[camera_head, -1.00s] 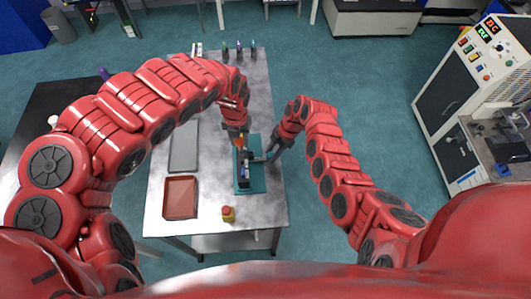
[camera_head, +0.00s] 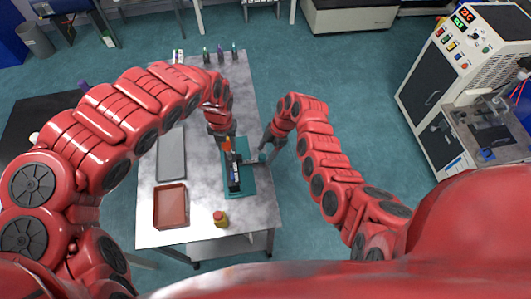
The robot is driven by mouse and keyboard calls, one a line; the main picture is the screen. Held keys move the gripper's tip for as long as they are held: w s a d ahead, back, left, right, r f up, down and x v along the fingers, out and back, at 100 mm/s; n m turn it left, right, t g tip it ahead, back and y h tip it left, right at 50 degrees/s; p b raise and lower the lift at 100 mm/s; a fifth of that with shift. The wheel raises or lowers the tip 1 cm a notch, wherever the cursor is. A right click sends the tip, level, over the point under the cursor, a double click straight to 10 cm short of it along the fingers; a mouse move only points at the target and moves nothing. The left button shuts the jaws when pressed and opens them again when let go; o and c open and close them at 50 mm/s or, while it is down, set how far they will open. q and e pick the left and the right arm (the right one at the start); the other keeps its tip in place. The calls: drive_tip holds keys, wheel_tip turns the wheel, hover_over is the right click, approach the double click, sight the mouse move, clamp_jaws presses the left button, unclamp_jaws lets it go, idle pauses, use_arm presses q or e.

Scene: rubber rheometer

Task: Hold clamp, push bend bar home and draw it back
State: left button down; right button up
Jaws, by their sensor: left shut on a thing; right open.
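A dark fixture (camera_head: 235,180) with a pale strip along it stands on a teal base plate (camera_head: 247,187) near the table's right side. My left gripper (camera_head: 227,141) is at the fixture's far end, shut on a small orange-tipped part that looks like the clamp (camera_head: 228,146); the fingers hide most of it. My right gripper (camera_head: 262,155) is open at the fixture's right side, near a small grey bar (camera_head: 248,161) that sticks out to the right. I cannot tell whether the fingers touch the bar.
Several small bottles (camera_head: 221,51) stand at the far edge. A large machine (camera_head: 465,90) stands right, beyond open floor.

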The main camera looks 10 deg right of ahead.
drive_tip(key=v, duration=1.1)
drive_tip(key=shift+d, duration=0.15)
use_arm(q)
drive_tip(key=shift+c, duration=2)
unclamp_jaws()
